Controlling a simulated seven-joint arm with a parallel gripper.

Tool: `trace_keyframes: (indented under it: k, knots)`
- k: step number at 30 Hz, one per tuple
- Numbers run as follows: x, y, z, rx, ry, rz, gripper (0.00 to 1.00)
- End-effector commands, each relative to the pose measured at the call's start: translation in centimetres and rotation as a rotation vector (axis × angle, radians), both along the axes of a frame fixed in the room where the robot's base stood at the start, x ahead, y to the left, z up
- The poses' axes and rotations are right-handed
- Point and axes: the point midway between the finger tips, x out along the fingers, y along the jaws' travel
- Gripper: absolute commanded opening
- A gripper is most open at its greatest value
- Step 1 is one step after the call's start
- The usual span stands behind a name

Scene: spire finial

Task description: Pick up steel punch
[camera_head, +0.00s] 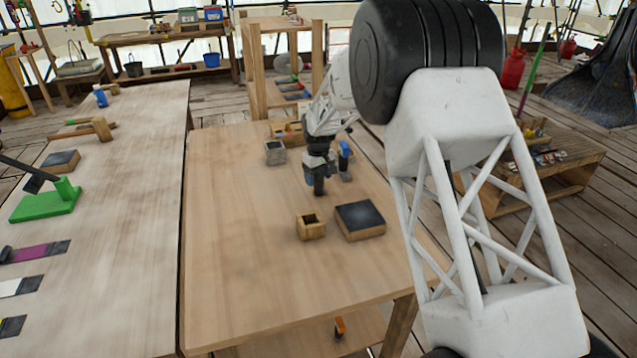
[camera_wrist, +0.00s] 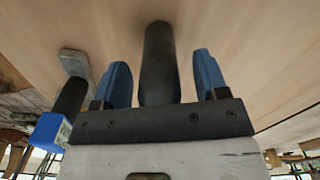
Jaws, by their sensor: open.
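A dark upright cylinder (camera_head: 319,186), which looks like the steel punch, stands on the light wooden table in the head view. In the wrist view the dark cylinder (camera_wrist: 159,60) lies between the two blue fingers of my gripper (camera_wrist: 161,75). A visible gap shows on each side, so the fingers are apart from it. In the head view my gripper (camera_head: 317,172) is low over the table at the cylinder, and its fingers are partly hidden.
A blue-topped tool (camera_head: 345,152) stands close on the right; it also shows in the wrist view (camera_wrist: 50,130). A small wooden box (camera_head: 311,233) and a dark-topped block (camera_head: 360,222) sit nearer. A grey container (camera_head: 275,155) is behind. The table's left part is clear.

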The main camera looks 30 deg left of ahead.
Motion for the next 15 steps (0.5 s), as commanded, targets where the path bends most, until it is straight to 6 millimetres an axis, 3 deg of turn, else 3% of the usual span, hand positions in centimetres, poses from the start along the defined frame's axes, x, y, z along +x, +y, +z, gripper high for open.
trace_keyframes:
  k: [7, 15]
  knots:
    - [0.00, 0.00, 0.02, 0.000, 0.000, 0.000, 0.65]
    - [0.00, 0.00, 0.02, 0.000, 0.000, 0.000, 0.24]
